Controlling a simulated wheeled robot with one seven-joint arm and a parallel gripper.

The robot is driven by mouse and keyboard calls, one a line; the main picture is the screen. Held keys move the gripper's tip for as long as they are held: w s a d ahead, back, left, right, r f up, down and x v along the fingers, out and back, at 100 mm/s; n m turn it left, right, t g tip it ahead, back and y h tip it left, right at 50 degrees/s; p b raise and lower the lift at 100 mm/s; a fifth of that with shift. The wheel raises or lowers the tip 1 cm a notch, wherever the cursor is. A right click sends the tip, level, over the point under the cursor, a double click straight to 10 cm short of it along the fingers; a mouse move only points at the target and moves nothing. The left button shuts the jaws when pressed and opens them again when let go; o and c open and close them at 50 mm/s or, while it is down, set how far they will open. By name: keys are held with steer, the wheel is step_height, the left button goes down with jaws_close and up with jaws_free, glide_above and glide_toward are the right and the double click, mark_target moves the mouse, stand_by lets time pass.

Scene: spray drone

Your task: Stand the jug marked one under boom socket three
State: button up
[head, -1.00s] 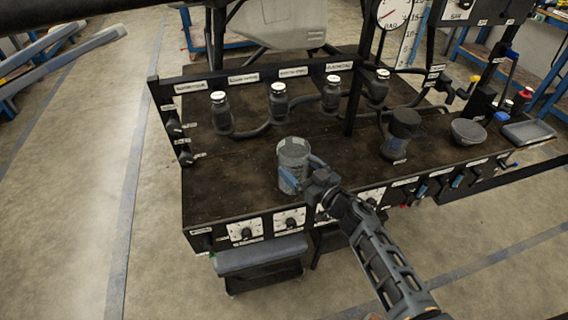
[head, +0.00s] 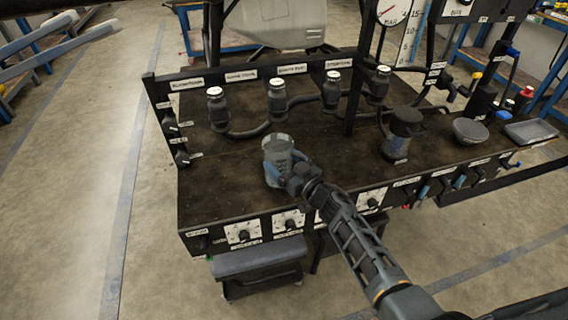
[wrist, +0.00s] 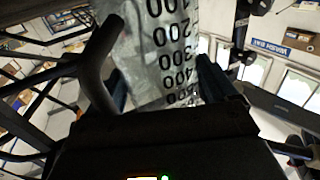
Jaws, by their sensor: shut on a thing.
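A clear, graduated jug (head: 278,152) is in my gripper (head: 286,176) over the front middle of the dark bench. In the wrist view the jug (wrist: 160,50) shows its black scale numbers between the two fingers. Its mark cannot be read, and I cannot tell whether its base touches the bench. Several boom sockets, dark bodies with white caps, stand along the back rail. The third from the left (head: 331,90) is behind and to the right of the jug. The labels above them are too small to read surely.
A dark lidded container (head: 402,132), a grey bowl (head: 470,131) and a shallow tray (head: 531,132) stand at the right. A black post (head: 354,80) rises right of the third socket. A dark hose runs below the sockets. The bench's left part is clear.

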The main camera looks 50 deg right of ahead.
steer(key=o, duration=0.8)
steer(key=shift+f, duration=0.15)
steer(key=shift+o, duration=0.2)
steer(key=shift+r, duration=0.2)
steer(key=p+v, duration=0.1)
steer(key=v, duration=1.1)
steer(key=s+a+r+n+y, duration=0.1)
steer(key=s+a+r, duration=0.2)
steer(key=s+a, duration=0.4)
steer(key=s+a+r, duration=0.3)
steer(key=s+a, duration=0.4)
steer(key=s+a+r+g+y, duration=0.1)
steer(key=s+a+r, duration=0.3)
steer(key=s+r, duration=0.2)
steer(key=s+a+r+n+g+y, duration=0.1)
steer(key=s+a+r, duration=0.3)
steer(key=s+r, duration=0.3)
steer(key=shift+g+y, duration=0.4)
steer(key=shift+r, duration=0.1)
